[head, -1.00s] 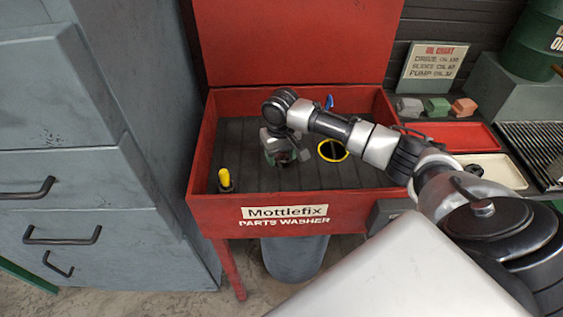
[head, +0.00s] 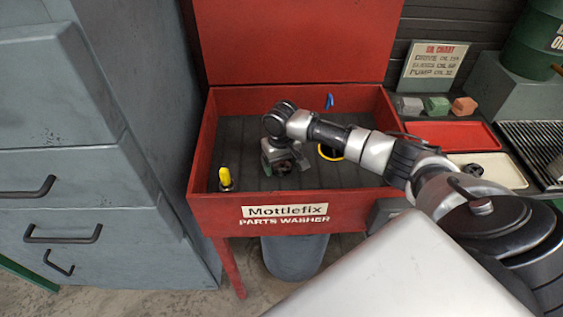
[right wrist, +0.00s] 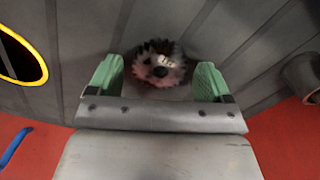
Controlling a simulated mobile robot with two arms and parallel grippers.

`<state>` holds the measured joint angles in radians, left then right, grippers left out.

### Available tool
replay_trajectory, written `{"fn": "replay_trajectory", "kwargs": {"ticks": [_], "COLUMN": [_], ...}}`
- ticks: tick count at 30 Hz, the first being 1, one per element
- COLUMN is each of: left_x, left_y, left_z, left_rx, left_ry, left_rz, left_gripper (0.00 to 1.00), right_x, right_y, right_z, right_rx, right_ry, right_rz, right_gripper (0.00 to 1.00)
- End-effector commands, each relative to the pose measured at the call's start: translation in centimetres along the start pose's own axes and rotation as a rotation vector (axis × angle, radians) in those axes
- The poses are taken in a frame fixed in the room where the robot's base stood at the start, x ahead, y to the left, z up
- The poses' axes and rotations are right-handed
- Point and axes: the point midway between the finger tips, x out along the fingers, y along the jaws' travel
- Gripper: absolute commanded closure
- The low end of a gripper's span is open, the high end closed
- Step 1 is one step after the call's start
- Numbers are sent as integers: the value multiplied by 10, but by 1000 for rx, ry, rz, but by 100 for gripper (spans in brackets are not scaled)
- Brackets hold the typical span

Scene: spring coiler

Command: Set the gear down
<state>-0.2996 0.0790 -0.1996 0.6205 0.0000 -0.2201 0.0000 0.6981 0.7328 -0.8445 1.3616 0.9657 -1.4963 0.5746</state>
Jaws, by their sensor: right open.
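The gear (right wrist: 160,62) is a dark toothed wheel with a pale mark on its face. In the right wrist view it lies at the grey floor of the parts washer, between the two green fingertips of my right gripper (right wrist: 158,80). There are gaps on both sides of it, so the jaws are open around it. In the head view my right gripper (head: 283,158) is low inside the red parts washer (head: 215,203), and the gear is largely hidden there. My left gripper is not in view.
A yellow-handled tool (head: 225,178) stands at the washer's left front. A yellow-rimmed opening (right wrist: 22,55) is near the gripper. A blue piece (head: 329,101) is at the back. Red tray (head: 450,133) and pale tray (head: 503,172) lie right.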

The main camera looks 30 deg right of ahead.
Motion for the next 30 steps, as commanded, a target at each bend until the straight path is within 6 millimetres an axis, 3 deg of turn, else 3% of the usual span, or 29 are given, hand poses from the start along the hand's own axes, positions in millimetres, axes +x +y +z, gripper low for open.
{"fn": "replay_trajectory", "kwargs": {"ticks": [5, 21, 30], "left_x": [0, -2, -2], "left_y": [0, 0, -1], "left_z": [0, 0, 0], "left_rx": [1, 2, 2], "left_ry": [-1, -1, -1], "left_rz": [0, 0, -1], "left_gripper": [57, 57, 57], "right_x": [-10, -110, -122], "right_y": [0, 0, 0], "right_z": [0, -1, 0], "right_rx": [-1, 1, 0], "right_ry": [1, 3, -1], "right_rz": [0, -1, -1], "right_gripper": [20, 20, 20]}}
